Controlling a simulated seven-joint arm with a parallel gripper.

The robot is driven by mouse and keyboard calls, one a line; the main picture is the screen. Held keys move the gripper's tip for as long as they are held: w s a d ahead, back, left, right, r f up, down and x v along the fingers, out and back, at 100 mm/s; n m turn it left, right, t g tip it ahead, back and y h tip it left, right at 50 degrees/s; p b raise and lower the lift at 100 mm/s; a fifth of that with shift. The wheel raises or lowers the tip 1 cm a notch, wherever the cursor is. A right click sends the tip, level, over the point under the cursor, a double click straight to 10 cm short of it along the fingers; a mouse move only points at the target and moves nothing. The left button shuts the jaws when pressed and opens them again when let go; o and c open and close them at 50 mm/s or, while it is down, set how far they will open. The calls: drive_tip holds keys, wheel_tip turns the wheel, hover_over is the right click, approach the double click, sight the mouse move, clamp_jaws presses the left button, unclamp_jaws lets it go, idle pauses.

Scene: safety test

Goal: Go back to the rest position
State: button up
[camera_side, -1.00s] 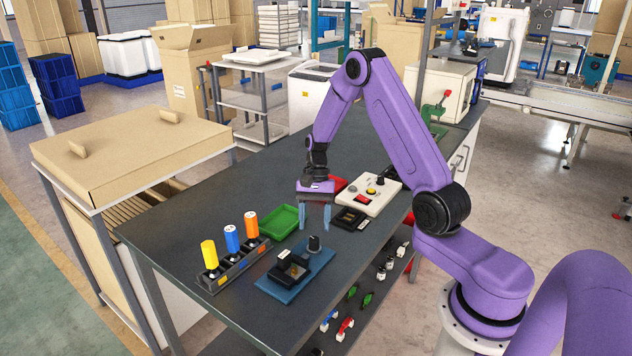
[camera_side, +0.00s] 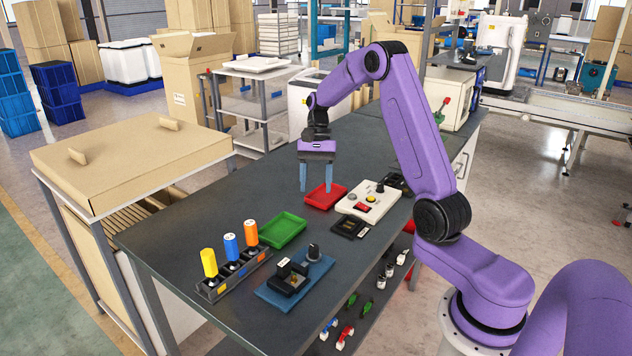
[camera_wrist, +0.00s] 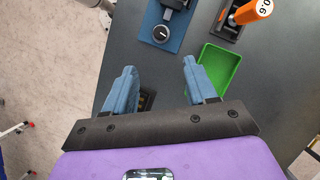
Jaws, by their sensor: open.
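My purple arm ends in my gripper (camera_side: 316,190), which has two blue fingers spread apart with nothing between them. In the side view it hangs above the dark workbench (camera_side: 165,227), near the red tray (camera_side: 318,202). In the wrist view my gripper (camera_wrist: 160,80) also shows its fingers well apart over the bench. The green tray (camera_wrist: 217,65) lies close to the right finger there, and part of a small dark item is hidden behind the left finger.
On the bench are a green tray (camera_side: 276,232), a black rack (camera_side: 234,277) with yellow, blue and orange cylinders, a blue plate with a black fixture (camera_side: 293,284), a white button panel (camera_side: 368,203) and a small black box (camera_side: 348,228). The bench's left end is bare.

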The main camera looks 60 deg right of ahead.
drive_tip(key=s+a+r+n+h, duration=0.2)
drive_tip(key=s+a+n, duration=0.35)
drive_tip(key=a, duration=0.25)
drive_tip(key=s+a+r+n+h, duration=0.1)
drive_tip(key=s+a+r+n, duration=0.1)
drive_tip(key=s+a+n, duration=0.5)
drive_tip(key=s+a+n+t, duration=0.1)
drive_tip(key=s+a+n, duration=0.1)
drive_tip(key=s+n, duration=0.4)
drive_tip(key=s+a+n+t, duration=0.1)
drive_tip(key=s+a+n, duration=0.2)
drive_tip(key=s+n, duration=0.3)
drive_tip(key=s, duration=0.5)
drive_tip(key=shift+s+h, duration=0.25)
drive_tip(key=shift+h, duration=0.05)
